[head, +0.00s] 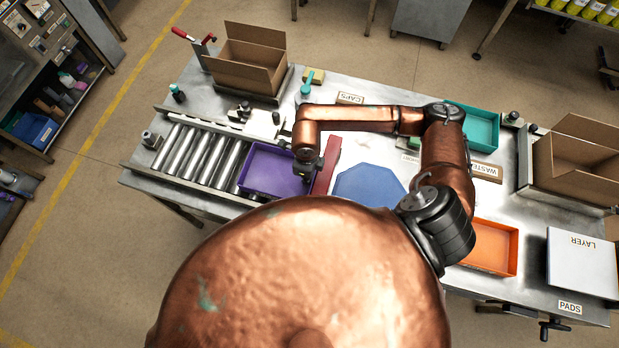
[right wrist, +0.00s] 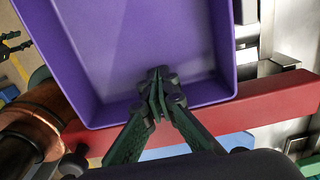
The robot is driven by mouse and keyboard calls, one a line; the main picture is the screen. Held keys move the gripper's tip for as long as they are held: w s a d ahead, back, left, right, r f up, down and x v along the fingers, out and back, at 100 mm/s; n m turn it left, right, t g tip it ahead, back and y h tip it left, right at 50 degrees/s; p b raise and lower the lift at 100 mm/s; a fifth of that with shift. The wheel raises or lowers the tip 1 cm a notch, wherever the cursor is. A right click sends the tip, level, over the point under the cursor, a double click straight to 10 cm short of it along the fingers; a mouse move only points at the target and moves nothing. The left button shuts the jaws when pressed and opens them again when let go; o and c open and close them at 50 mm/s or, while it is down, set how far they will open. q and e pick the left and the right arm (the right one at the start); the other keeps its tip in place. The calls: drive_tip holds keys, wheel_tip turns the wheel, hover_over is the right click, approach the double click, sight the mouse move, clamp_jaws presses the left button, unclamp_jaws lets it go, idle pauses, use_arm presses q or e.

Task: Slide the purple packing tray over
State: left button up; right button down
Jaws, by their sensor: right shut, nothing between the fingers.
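The purple packing tray (head: 256,181) sits at the right end of the roller section, looking empty. It fills much of the right wrist view (right wrist: 150,50). My right gripper (head: 304,163) is at the tray's right side in the head view. In the right wrist view the gripper (right wrist: 159,82) is shut, its fingertips overlapping the tray's near wall with nothing between them. I cannot tell whether they touch it. A red divider bar (head: 327,166) stands along the tray's right side; it also crosses the right wrist view (right wrist: 265,98). My left gripper is not in view.
Rollers (head: 195,155) lie left of the tray. A blue mat (head: 368,187) lies right of the red bar. Farther right are a teal tray (head: 480,126), an orange tray (head: 492,247) and an open carton (head: 575,160). Another carton (head: 245,62) stands at the back left.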

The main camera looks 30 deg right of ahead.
sight(298, 179)
drive_tip(key=shift+w+a+r+b, duration=0.15)
drive_tip(key=shift+w+a+b, duration=0.45)
drive_tip(key=shift+w+a, duration=0.65)
wheel_tip(298, 179, up, 10)
drive_tip(key=b, duration=0.1)
drive_tip(key=shift+s, duration=0.2)
drive_tip(key=shift+f, duration=0.2)
